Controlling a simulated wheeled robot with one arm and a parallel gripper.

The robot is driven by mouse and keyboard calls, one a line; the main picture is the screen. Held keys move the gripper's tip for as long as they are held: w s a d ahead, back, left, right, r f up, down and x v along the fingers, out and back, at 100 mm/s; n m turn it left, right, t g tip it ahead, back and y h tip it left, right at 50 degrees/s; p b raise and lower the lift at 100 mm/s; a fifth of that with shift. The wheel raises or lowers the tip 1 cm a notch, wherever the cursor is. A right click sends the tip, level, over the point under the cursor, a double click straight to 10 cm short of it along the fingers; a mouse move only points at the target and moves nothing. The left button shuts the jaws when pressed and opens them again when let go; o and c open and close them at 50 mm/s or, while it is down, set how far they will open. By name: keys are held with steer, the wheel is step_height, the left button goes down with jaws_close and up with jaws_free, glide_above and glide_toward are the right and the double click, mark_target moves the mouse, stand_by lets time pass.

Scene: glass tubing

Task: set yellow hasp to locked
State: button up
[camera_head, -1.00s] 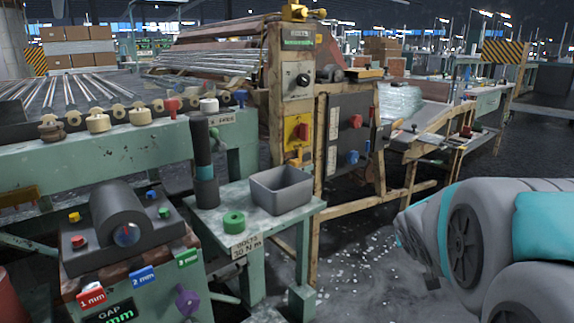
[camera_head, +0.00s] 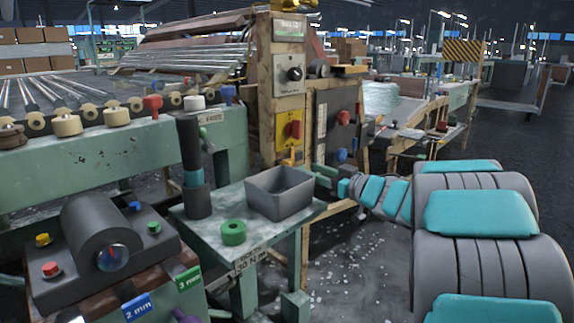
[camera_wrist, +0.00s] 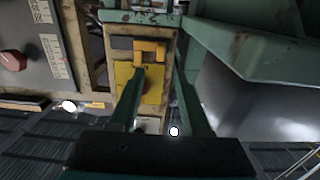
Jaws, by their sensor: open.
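The yellow hasp (camera_wrist: 150,48) shows in the wrist view as an orange-yellow bracket above a yellow plate (camera_wrist: 154,84). In the head view the hasp (camera_head: 290,158) is a small yellow piece low on the post, under the yellow plate with a red switch (camera_head: 294,128). My gripper (camera_wrist: 160,78) is open and empty, its two green fingers pointing at the plate and hasp. The left finger overlaps the plate and hides part of the red switch. I see no contact with the hasp.
A grey bin (camera_head: 279,195) and a green ring (camera_head: 233,233) stand on a small table beside the post. A dark panel with a red knob (camera_wrist: 14,60) is at left in the wrist view. A green beam (camera_wrist: 262,45) lies close at right.

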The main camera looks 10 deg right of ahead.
mark_target(291, 163)
steer(key=shift+b+x, duration=0.35)
steer(key=shift+x, duration=3.55)
jaws_close()
